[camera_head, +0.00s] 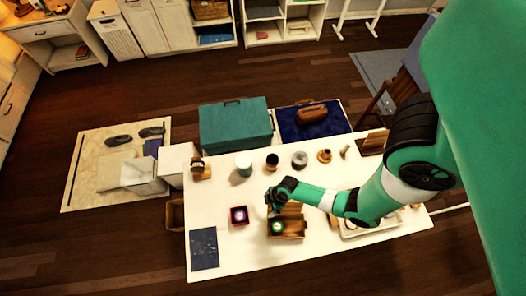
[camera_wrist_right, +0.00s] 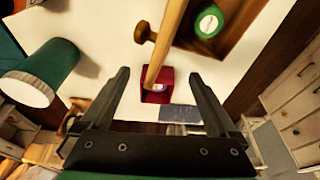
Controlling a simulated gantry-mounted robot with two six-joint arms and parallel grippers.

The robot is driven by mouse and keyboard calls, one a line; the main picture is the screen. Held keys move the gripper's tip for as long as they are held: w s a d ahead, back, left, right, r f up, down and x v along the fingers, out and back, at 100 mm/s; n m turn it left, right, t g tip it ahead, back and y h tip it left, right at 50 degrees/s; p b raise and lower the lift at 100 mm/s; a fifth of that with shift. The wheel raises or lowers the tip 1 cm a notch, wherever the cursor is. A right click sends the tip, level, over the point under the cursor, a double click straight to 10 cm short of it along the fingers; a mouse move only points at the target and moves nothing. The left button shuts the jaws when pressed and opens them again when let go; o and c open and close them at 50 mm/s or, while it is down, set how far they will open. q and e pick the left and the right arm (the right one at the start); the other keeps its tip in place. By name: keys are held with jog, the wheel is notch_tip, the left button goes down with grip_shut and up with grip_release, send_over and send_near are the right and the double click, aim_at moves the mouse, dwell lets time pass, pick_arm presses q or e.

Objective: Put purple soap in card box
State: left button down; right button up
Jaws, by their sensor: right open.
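A small dark red open box (camera_head: 239,215) stands on the white table, left of a wooden box. A small pale, purplish thing sits inside it; I cannot tell for sure if this is the purple soap. In the right wrist view the red box (camera_wrist_right: 148,92) shows beyond and between my fingertips, partly covered by a wooden bar (camera_wrist_right: 168,42). My right gripper (camera_head: 272,196) is open and empty, above the table near the back of the wooden box; it also shows in the right wrist view (camera_wrist_right: 159,73). I cannot tell for sure which is the card box. My left gripper is out of view.
The wooden box (camera_head: 292,236) holds a round green-rimmed tin (camera_head: 277,227). A teal cup (camera_head: 244,169), a dark jar and several small items line the table's back edge. A dark blue mat (camera_head: 204,249) lies at front left. A white tray (camera_head: 372,231) is under my right arm.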

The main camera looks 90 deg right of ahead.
jog(key=shift+s, duration=0.3)
jog(key=shift+w, duration=0.15)
